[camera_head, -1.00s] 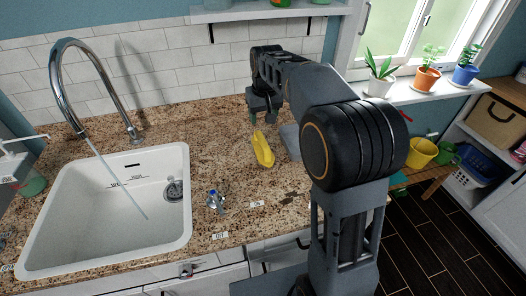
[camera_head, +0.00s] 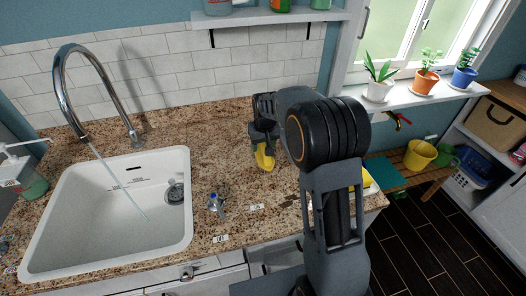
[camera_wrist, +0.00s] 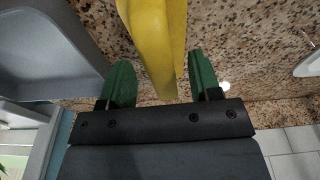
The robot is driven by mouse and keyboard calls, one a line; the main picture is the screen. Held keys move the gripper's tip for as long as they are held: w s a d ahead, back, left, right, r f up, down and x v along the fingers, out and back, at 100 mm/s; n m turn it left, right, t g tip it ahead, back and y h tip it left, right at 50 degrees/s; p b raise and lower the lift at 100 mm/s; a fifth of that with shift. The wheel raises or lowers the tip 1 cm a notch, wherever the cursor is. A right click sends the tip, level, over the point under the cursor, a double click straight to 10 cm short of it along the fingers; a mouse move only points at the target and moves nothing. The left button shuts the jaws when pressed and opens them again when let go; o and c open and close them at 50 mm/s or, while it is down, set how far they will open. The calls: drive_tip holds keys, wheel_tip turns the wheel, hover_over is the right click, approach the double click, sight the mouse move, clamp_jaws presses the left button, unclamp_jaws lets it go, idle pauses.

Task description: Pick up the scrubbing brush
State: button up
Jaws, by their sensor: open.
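A long yellow object (camera_head: 265,160) lies on the granite counter to the right of the sink; I cannot tell for sure that it is the scrubbing brush. My gripper (camera_head: 262,142) is right at it and hides part of it in the head view. In the wrist view, the yellow object (camera_wrist: 155,40) runs from the top edge down toward the space between my two green fingertips. My gripper (camera_wrist: 162,75) is open there, with the fingers spread to either side of the object's narrow end. I see no grip on it.
The white sink (camera_head: 110,240) with running tap (camera_head: 68,95) is at left. A soap dispenser (camera_head: 25,175) is at far left. Potted plants (camera_head: 378,88) line the windowsill.

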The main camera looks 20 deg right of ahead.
drive_tip(key=shift+w+f, duration=0.1)
drive_tip(key=shift+f, duration=0.65)
drive_tip(key=c, duration=1.1)
